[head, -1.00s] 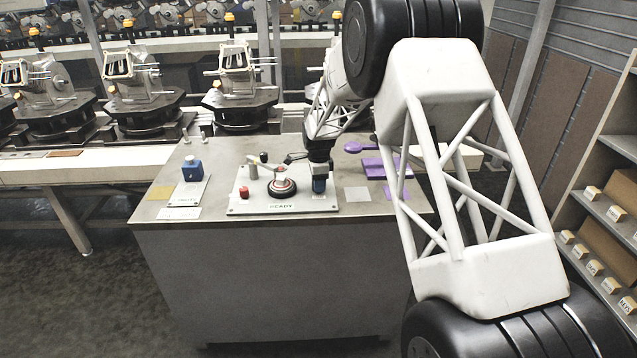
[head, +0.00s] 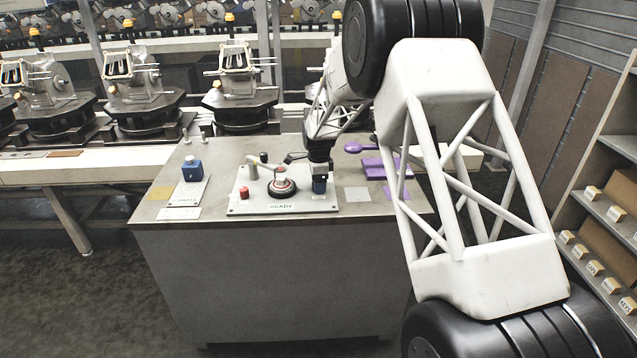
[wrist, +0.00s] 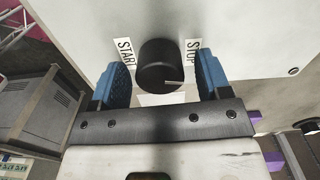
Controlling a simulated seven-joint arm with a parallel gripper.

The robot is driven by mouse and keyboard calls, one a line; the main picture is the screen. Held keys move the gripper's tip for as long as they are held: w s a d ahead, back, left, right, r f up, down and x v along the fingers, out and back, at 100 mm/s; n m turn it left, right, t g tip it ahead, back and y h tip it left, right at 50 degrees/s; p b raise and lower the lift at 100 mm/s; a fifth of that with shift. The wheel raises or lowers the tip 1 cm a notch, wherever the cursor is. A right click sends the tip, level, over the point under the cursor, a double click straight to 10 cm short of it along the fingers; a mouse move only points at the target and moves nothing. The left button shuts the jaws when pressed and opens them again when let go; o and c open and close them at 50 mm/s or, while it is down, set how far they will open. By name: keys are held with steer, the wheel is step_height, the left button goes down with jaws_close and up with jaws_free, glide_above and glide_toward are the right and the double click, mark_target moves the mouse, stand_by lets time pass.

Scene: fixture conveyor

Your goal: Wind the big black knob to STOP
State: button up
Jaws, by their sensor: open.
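The big black knob (wrist: 160,64) shows in the wrist view, on a pale panel. A white mark on its face lies toward the lower right. The START label (wrist: 125,52) is to its left and the STOP label (wrist: 193,56) to its right. My gripper (wrist: 163,72) is open, with one blue finger on each side of the knob. A gap shows between the knob and each finger. In the head view my gripper (head: 319,186) points down at the right part of the control panel (head: 240,208) and hides the knob.
The panel also carries a red button (head: 244,192), a round red-and-black control (head: 282,186), levers and a READY label (head: 281,207). A blue block-like control (head: 192,169) stands to the left. Purple pieces (head: 374,167) lie to the right on the cabinet top (head: 222,152).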

steer(key=shift+r, duration=0.15)
steer(key=shift+r, duration=3.75)
steer(key=shift+r, duration=0.1)
steer(key=shift+s+d+r, duration=0.1)
steer(key=shift+s+r, duration=0.15)
steer(key=s+d+r+n, duration=0.3)
steer(key=s+r, duration=0.3)
steer(key=s, duration=0.3)
steer(key=s+d+r+n+t, duration=0.1)
steer(key=s+d+r+n, duration=0.3)
steer(key=s, duration=0.6)
steer(key=s+d+r+n, duration=0.1)
steer(key=s+r+n, duration=0.1)
steer(key=s+r, duration=0.6)
steer(key=s+d+f+n, duration=0.1)
steer(key=s+n, duration=0.3)
steer(key=s, duration=1.1)
steer(key=s+d+f+n+t, duration=0.1)
steer(key=s+d+f+n, duration=0.1)
steer(key=s, duration=1.4)
steer(key=shift+s+d+n+t, duration=0.3)
steer(key=shift+d+n, duration=0.5)
steer(key=shift+n, duration=0.2)
